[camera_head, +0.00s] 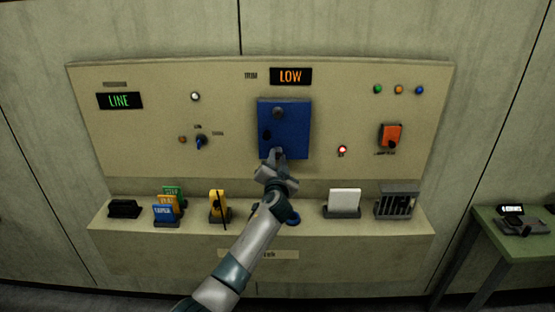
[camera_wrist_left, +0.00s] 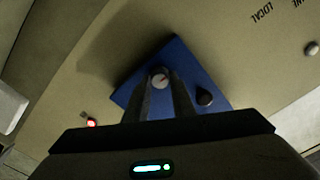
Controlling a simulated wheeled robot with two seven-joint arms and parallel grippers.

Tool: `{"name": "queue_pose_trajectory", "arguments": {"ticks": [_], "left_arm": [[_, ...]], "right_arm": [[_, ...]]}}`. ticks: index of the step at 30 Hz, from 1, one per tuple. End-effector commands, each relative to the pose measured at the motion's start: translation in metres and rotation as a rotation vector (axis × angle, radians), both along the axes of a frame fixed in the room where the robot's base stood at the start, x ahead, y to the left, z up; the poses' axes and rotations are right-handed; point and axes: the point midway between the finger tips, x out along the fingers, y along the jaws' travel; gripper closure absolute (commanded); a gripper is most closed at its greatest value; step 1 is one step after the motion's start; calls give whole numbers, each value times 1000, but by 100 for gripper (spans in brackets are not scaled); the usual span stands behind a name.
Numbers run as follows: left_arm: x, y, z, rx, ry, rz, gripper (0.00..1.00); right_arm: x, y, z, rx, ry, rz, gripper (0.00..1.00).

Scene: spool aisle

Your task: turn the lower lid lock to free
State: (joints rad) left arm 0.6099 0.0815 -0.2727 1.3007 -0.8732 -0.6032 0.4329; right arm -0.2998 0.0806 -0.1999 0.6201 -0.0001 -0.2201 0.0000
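The blue lid (camera_head: 296,130) is on the upright panel, under the orange LOW display. My left gripper (camera_head: 278,153) is at the lid's lower edge and covers most of the lower lock in the head view. In the left wrist view the lower lid lock (camera_wrist_left: 160,81) is a pale round face with a red mark. It sits between the two fingertips, which appear to touch its sides. My right gripper is not in view.
A shelf (camera_head: 310,214) below the panel holds cards in stands, a yellow item (camera_head: 217,205) and a dark slotted rack (camera_head: 397,204). A red lamp (camera_head: 342,150) and an orange switch (camera_head: 391,135) are right of the lid. A green table (camera_head: 510,240) stands far right.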

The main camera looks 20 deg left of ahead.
Motion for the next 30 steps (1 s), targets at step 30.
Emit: {"name": "queue_pose_trajectory", "arguments": {"ticks": [30], "left_arm": [[0,0,0,378,110,-1,99]], "right_arm": [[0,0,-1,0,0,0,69]]}}
